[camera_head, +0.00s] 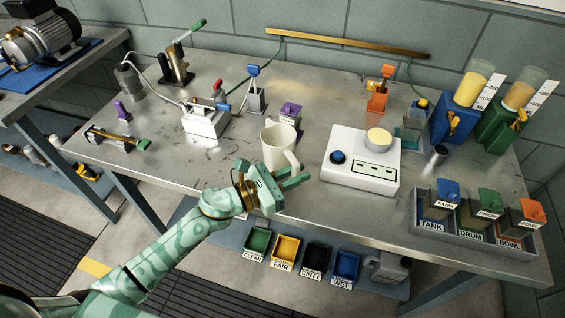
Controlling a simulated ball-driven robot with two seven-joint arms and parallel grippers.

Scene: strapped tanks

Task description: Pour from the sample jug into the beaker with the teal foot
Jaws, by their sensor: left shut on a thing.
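The white sample jug (278,150) is upright near the middle of the bench, its handle turned toward the lower right. I cannot tell whether its base touches the bench. My left gripper (288,179) is at the handle on the jug's near side and shut on it; the fingers hide the lower handle. A small teal piece (409,131) stands right of the middle, behind the white scale; it may be the beaker with the teal foot, but its shape is too small to tell. My right gripper is not in view.
A white scale (360,176) with a round pan stands between the jug and the teal piece. A metal cup (436,158) and a grey labelled tray (467,245) are to the right. Blue (452,125) and green (497,130) dispensers stand behind. A boxy white device (205,121) is at left.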

